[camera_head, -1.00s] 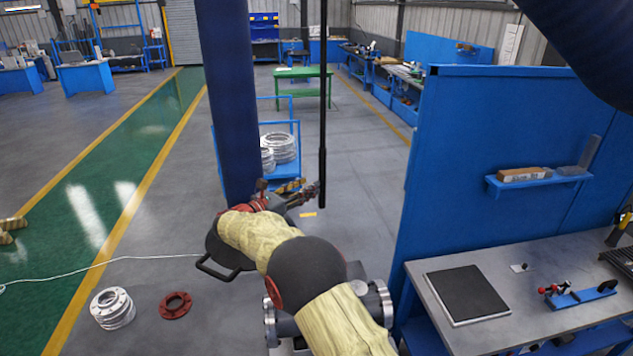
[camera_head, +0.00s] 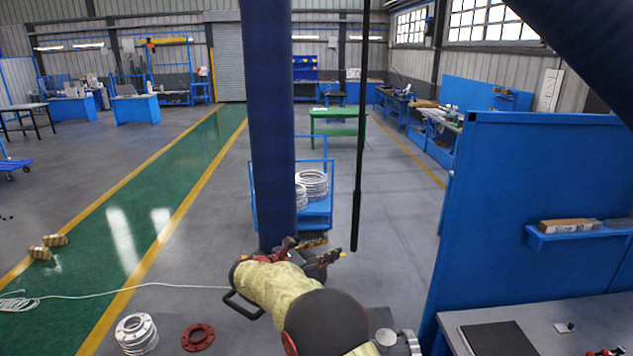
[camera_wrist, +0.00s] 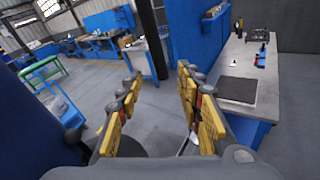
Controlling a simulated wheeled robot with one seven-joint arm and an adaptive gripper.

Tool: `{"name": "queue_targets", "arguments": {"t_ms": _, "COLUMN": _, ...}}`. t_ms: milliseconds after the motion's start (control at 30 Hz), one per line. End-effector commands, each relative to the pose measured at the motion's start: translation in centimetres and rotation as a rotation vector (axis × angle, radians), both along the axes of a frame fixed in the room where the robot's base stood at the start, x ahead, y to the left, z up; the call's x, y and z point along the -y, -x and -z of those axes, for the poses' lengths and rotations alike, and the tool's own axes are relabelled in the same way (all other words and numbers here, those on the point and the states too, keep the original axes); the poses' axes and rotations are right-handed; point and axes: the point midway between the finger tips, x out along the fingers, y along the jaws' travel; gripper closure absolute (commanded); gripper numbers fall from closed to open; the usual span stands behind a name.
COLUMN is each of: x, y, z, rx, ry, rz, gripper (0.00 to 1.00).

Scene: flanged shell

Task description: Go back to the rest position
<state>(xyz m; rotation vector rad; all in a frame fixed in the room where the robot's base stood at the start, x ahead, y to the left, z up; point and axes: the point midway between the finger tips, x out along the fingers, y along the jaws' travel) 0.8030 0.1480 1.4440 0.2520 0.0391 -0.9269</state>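My gripper (camera_wrist: 158,100) shows in the wrist view with its two yellow-padded fingers spread well apart and nothing between them. In the head view my gripper (camera_head: 328,254) is small and partly hidden at the end of my arm, beside the dark blue column. My arm, in a pale yellow cover, reaches from the bottom of the head view toward that column. The flanged shell does not show clearly as a held part.
A workbench (camera_head: 590,318) with a black mat (camera_head: 497,339) and a blue partition (camera_head: 545,180) stand at right. A blue cart (camera_head: 318,212) with metal rings stands ahead. White flanges (camera_head: 136,334) and a red flange (camera_head: 198,337) lie on the floor at left. The aisle floor is open.

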Motion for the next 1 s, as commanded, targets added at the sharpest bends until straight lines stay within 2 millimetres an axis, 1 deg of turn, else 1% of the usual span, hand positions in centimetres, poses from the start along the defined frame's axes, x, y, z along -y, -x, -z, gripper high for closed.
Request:
{"name": "queue_targets", "arguments": {"t_ms": 33, "x": 0.3, "y": 0.9, "z": 2.3, "rx": -0.017, "ry": -0.050, "rz": 0.015, "gripper": 0.64}}
{"name": "queue_targets", "arguments": {"t_ms": 100, "x": 0.7, "y": 2.4, "z": 5.1, "rx": -0.032, "ry": -0.134, "rz": 0.046, "gripper": 0.64}}
{"name": "queue_targets", "arguments": {"t_ms": 167, "x": 1.1, "y": 4.2, "z": 6.9, "rx": -0.036, "ry": -0.224, "rz": 0.084, "gripper": 0.64}}
{"name": "queue_targets", "arguments": {"t_ms": 200, "x": 1.5, "y": 5.6, "z": 8.0, "rx": -0.038, "ry": -0.290, "rz": 0.118, "gripper": 0.64}}
{"name": "queue_targets", "arguments": {"t_ms": 267, "x": 2.4, "y": 8.0, "z": 9.6, "rx": -0.032, "ry": -0.391, "rz": 0.178, "gripper": 0.64}}
{"name": "queue_targets", "arguments": {"t_ms": 300, "x": 2.9, "y": 9.6, "z": 10.5, "rx": -0.025, "ry": -0.461, "rz": 0.222, "gripper": 0.64}}
{"name": "queue_targets", "arguments": {"t_ms": 467, "x": 5.3, "y": 16.3, "z": 12.9, "rx": 0.029, "ry": -0.720, "rz": 0.419, "gripper": 0.64}}
{"name": "queue_targets", "arguments": {"t_ms": 500, "x": 5.9, "y": 18.1, "z": 13.4, "rx": 0.047, "ry": -0.784, "rz": 0.475, "gripper": 0.64}}
{"name": "queue_targets", "arguments": {"t_ms": 567, "x": 6.6, "y": 20.8, "z": 14.0, "rx": 0.081, "ry": -0.879, "rz": 0.557, "gripper": 0.64}}
{"name": "queue_targets", "arguments": {"t_ms": 600, "x": 7.0, "y": 22.5, "z": 14.4, "rx": 0.105, "ry": -0.939, "rz": 0.612, "gripper": 0.64}}
{"name": "queue_targets", "arguments": {"t_ms": 800, "x": 8.6, "y": 30.6, "z": 15.8, "rx": 0.234, "ry": -1.211, "rz": 0.868, "gripper": 0.64}}
{"name": "queue_targets", "arguments": {"t_ms": 1000, "x": 9.5, "y": 37.5, "z": 17.4, "rx": 0.368, "ry": -1.442, "rz": 1.082, "gripper": 0.64}}
